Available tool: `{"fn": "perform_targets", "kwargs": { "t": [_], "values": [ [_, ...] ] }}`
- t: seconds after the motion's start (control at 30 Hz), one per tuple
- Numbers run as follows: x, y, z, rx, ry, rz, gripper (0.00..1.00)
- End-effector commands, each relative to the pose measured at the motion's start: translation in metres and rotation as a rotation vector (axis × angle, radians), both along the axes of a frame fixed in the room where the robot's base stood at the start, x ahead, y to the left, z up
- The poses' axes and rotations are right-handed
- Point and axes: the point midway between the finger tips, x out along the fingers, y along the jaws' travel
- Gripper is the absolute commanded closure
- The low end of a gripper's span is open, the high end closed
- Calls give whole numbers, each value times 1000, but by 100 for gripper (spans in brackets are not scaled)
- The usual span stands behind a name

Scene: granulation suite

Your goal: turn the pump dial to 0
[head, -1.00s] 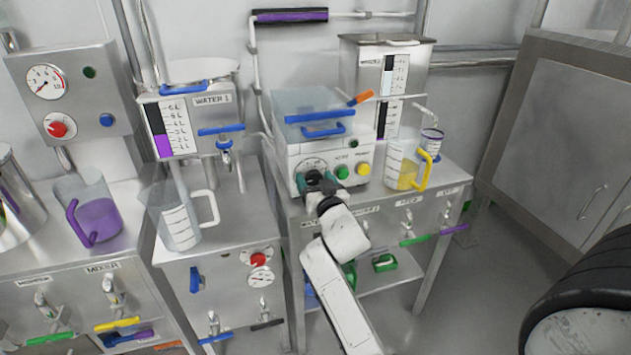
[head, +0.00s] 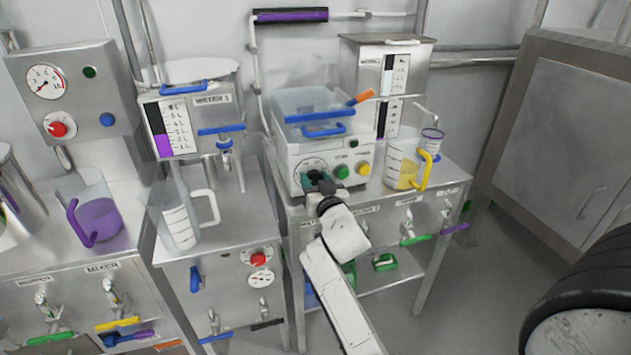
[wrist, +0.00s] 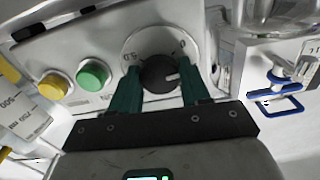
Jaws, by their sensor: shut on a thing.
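The pump dial is a black round knob (wrist: 158,75) on a pale scale plate (wrist: 150,42) in the wrist view.
Green (head: 342,171) and yellow (head: 363,169) buttons sit right of the dial. A yellow-handled jug (head: 402,165) stands beside the pump. An empty jug (head: 178,220) stands on the left bench. Floor right of the pump table is clear.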

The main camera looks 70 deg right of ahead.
Motion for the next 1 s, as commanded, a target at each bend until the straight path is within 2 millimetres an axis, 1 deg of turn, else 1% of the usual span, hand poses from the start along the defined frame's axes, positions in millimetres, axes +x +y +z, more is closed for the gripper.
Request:
{"fn": "perform_targets", "kwargs": {
  "t": [0.6,0.8,1.0],
  "values": [
    [0,0,0,-263,309,1,84],
    [0,0,0,-317,374,1,84],
    [0,0,-1,-341,403,1,84]
  ]
}}
